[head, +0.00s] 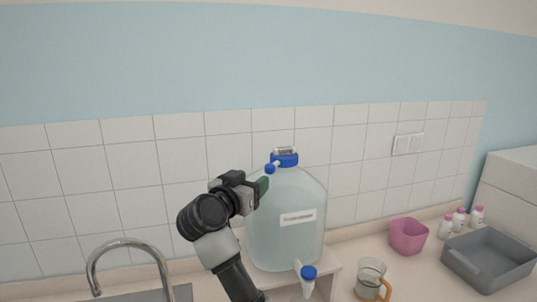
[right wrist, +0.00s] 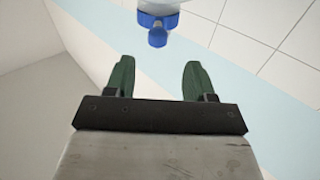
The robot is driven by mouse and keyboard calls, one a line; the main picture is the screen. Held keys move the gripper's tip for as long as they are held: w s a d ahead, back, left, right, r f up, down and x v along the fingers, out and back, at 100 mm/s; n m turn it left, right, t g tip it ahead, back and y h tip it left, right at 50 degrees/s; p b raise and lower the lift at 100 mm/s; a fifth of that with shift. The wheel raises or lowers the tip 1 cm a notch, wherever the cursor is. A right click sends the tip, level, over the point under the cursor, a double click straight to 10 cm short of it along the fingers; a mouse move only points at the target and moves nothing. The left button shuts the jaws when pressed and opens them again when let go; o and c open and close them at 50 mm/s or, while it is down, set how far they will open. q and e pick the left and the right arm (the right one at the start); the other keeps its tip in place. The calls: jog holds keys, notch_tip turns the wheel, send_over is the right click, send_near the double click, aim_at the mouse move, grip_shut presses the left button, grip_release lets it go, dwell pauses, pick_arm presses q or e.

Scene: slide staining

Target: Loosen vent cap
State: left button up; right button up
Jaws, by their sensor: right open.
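A large translucent carboy (head: 290,235) with a white label stands on a low stand in the head view. A blue cap (head: 287,158) sits on its neck, with a small blue knob (head: 270,169) at its left front; I take this knob to be the vent cap. My right gripper (head: 265,187) is just left of the carboy's shoulder, a little below the knob. In the right wrist view, its green fingers (right wrist: 157,80) are apart with nothing between them. The blue knob (right wrist: 157,38) shows beyond the fingertips, roughly centred between them. My left gripper is out of view.
A blue-capped spigot (head: 308,278) projects from the carboy's lower front. To the right are a glass mug (head: 371,280), a pink cup (head: 408,236), several small white bottles (head: 460,219) and a grey tray (head: 489,258). A faucet (head: 128,246) stands at the lower left; a tiled wall is behind.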

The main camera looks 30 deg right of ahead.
aim_at(273, 165)
jog(key=p+x, duration=0.2)
jog(key=x, duration=0.3)
jog(key=p+x, duration=0.2)
jog(key=x, duration=0.3)
jog(key=shift+d+r, duration=0.2)
jog(key=shift+d, duration=0.2)
grip_shut()
